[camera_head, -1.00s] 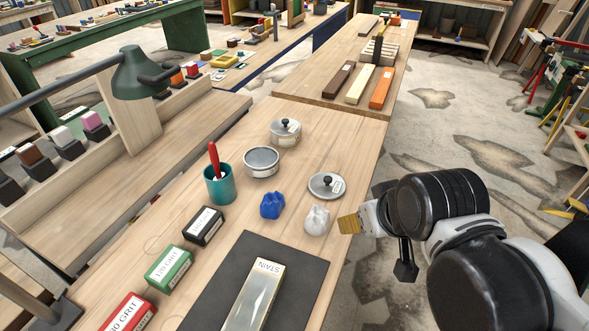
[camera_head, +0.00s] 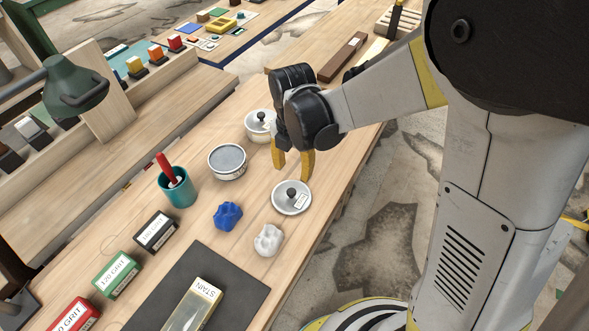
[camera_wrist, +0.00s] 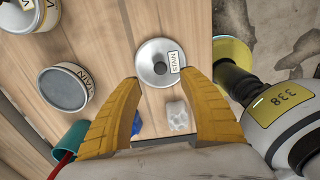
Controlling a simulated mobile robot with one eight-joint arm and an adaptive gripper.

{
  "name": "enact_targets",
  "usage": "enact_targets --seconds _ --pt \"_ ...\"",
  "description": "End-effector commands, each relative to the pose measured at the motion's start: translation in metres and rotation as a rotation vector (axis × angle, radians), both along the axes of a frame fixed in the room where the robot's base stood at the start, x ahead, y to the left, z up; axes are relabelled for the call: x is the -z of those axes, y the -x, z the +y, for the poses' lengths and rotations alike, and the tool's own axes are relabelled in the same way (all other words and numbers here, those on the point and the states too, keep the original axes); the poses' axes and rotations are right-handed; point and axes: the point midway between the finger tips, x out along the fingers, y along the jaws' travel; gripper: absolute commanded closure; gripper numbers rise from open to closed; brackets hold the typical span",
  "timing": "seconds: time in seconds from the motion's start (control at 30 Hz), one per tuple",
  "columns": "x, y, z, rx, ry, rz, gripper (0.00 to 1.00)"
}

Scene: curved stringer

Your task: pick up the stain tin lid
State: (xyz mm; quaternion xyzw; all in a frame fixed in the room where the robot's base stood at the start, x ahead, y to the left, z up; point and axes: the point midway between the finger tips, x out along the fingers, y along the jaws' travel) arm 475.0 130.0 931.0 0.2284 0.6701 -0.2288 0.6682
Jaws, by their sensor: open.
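The stain tin lid (camera_head: 291,198) is a round silver disc with a black knob and a white label. It lies flat on the bench near its right edge. In the wrist view the lid (camera_wrist: 152,62) shows its STAIN label, ahead of and between the two yellow fingers. My gripper (camera_head: 293,172) is open and empty, pointing down above the bench just behind the lid. The open tin (camera_head: 227,162) with grey contents stands to the left. A second tin with a knobbed lid on it (camera_head: 258,125) stands behind, partly hidden by my gripper.
A blue crumpled cloth (camera_head: 228,216) and a white one (camera_head: 268,240) lie in front of the lid. A teal cup (camera_head: 178,190) with a red-handled tool stands left. A dark mat (camera_head: 212,290) with a STAIN-labelled piece lies in front. Bare wood surrounds the lid.

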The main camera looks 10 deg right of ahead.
Motion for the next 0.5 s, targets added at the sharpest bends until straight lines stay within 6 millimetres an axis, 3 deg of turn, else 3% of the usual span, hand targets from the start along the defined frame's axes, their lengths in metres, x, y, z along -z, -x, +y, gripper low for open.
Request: enact_targets --seconds 0.03,0.2,0.5 --pt "0.013 0.000 0.000 -0.001 0.000 0.000 0.50" --pt "0.039 0.000 0.000 0.002 0.000 -0.001 0.50" --pt "0.063 0.003 0.002 0.002 -0.001 -0.002 0.50"
